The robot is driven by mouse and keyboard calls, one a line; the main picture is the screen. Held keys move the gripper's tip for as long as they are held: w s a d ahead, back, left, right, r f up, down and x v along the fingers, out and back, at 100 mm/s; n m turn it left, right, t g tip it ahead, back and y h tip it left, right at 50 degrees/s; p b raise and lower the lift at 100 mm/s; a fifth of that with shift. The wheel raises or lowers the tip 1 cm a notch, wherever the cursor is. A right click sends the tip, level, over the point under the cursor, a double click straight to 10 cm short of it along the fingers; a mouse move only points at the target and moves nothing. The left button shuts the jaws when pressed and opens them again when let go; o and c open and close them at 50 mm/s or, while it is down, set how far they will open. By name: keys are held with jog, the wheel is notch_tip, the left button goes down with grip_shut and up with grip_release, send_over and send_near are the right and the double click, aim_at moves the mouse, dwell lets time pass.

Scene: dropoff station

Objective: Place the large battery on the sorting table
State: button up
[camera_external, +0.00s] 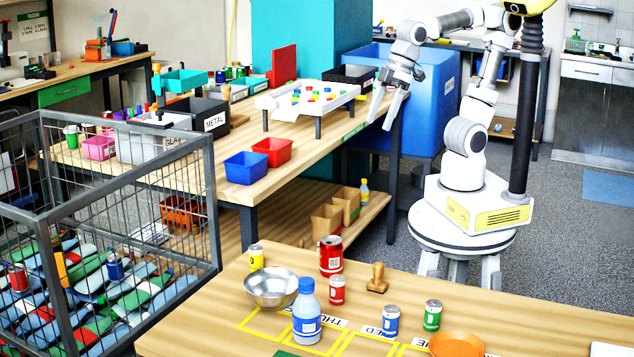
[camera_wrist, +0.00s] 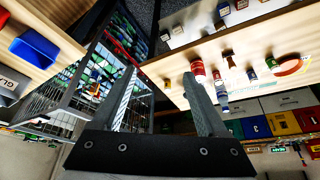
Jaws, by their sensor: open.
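My gripper (camera_external: 383,120) is open and empty, above the right end of the long wooden table (camera_external: 228,188); its two fingers also show in the wrist view (camera_wrist: 159,72). The front wooden table (camera_external: 560,325) bears several labelled cylinders: a large red one (camera_external: 331,256), a small red one (camera_external: 337,290), a yellow one (camera_external: 256,257), a blue one (camera_external: 391,321) and a green one (camera_external: 432,316). I cannot tell for sure which is the large battery, or which table is the sorting table. My gripper is apart from all of these.
The front table also holds a metal bowl (camera_external: 271,288), a blue-capped bottle (camera_external: 307,318), a stamp (camera_external: 377,279) and an orange dish (camera_external: 457,345). The long table carries blue (camera_external: 246,170) and red (camera_external: 272,152) bins and a white rack. A wire cage (camera_external: 215,190) stands left.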

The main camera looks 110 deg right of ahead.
jog(key=w+a+r+n+g+p, duration=0.2)
jog(key=w+a+r+n, duration=0.1)
jog(key=w+a, duration=0.75)
jog(key=n+g+p, duration=0.2)
jog(key=n+p, duration=0.2)
jog(key=n, duration=0.2)
send_over(435, 302)
jog(key=d, duration=0.2)
notch_tip(435, 302, down, 11)
jog(key=f, duration=0.3)
jog(key=a+f, duration=0.1)
jog(key=f, duration=0.7)
jog(key=shift+w+a+f+b, duration=0.2)
jog(key=shift+a+b, duration=0.05)
jog(key=shift+b, duration=0.15)
jog(key=f, duration=0.5)
jog(key=shift+s+a, duration=0.2)
jog(key=shift+a, duration=0.05)
jog(key=shift+w+f, duration=0.1)
jog(key=shift+f, duration=0.35)
grip_shut()
